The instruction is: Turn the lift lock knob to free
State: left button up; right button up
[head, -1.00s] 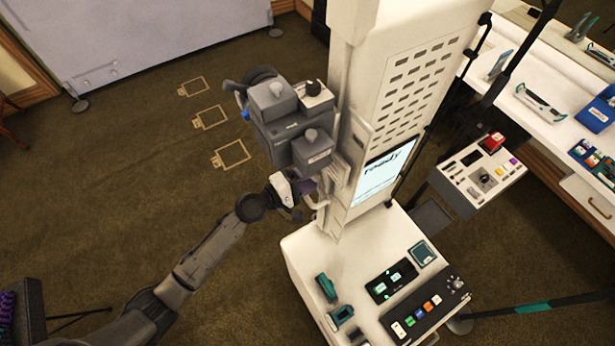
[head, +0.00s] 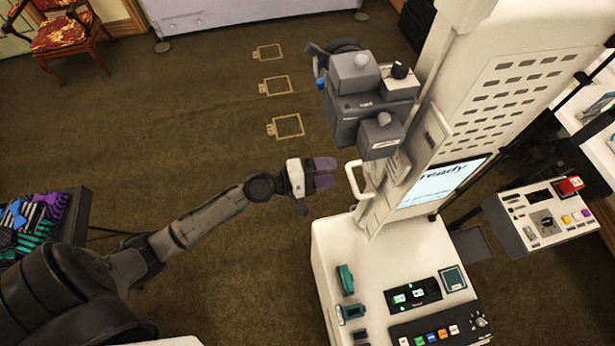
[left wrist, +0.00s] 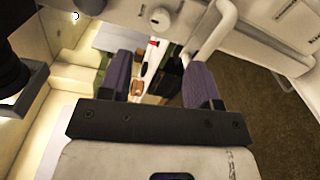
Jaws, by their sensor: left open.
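My left gripper (head: 324,173) is open and empty in the head view, its purple fingers pointing right at the white column (head: 487,110). It is apart from the white curved handle (head: 354,181) and below the grey boxes on the column's side. These boxes carry a light knob (head: 361,61), a black knob (head: 400,70) and another light knob (head: 384,119). In the left wrist view the open fingers (left wrist: 157,85) frame a white lever with a red band (left wrist: 150,60). A round pale knob (left wrist: 160,18) shows beyond. No readable label tells which is the lift lock knob.
The white base top (head: 335,235) carries a button panel (head: 440,322) and teal parts. A small control box (head: 545,222) stands at the right. The carpet left of the column is open.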

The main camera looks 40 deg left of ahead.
pick_arm(q)
jog(key=shift+b+v, duration=0.7)
jog(key=shift+v, duration=1.75)
jog(key=s+a+f+m+g+y, duration=0.1)
jog(key=s+f+m+g+y, duration=0.7)
jog(key=m, duration=0.9)
jog(key=s+d+r+n+g+y+p, duration=0.1)
jog(key=s+p, duration=0.2)
jog(key=s, duration=0.3)
jog(key=s+d+r+n+g+y+p, duration=0.1)
jog(key=s+d+r+p, duration=0.1)
jog(key=s+p, duration=0.2)
jog(key=s, duration=0.3)
jog(key=shift+s+d+g, duration=0.2)
jog(key=shift+d+g, duration=0.1)
